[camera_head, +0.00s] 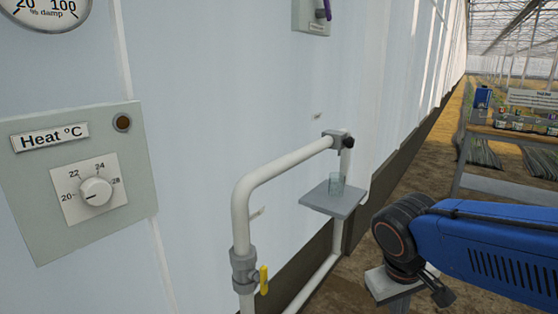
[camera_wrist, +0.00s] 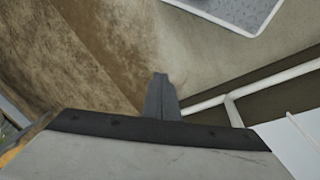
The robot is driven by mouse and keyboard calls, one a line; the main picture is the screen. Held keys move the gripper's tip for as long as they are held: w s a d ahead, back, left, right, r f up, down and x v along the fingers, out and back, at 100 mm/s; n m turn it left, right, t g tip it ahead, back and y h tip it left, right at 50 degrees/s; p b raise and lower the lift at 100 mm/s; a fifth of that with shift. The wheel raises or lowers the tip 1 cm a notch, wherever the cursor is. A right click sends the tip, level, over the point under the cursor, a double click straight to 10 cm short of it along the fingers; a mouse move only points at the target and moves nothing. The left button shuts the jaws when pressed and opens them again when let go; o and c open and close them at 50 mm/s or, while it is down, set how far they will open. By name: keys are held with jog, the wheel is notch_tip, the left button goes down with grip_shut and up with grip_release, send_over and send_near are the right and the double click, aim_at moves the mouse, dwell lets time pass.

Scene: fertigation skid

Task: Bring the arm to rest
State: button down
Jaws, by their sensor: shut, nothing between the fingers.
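My gripper (camera_wrist: 161,92) shows in the wrist view as two dark fingers pressed together, shut and empty. It is above the ground, with nothing touching its tips. In the head view my blue arm reaches in from the right edge, with its dark joint right of the pipe stand. The fingers are hard to make out in that view.
A white pipe (camera_head: 291,160) with a yellow-handled valve (camera_head: 263,280) stands left of my arm. A heat panel (camera_head: 130,210) is on the left wall. A bench (camera_head: 505,188) stands behind at right.

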jog(key=s+d+r+m+t+y, duration=0.2)
jog(key=s+d+t, duration=0.1)
jog(key=s+d, duration=0.1)
dwell(0.3)
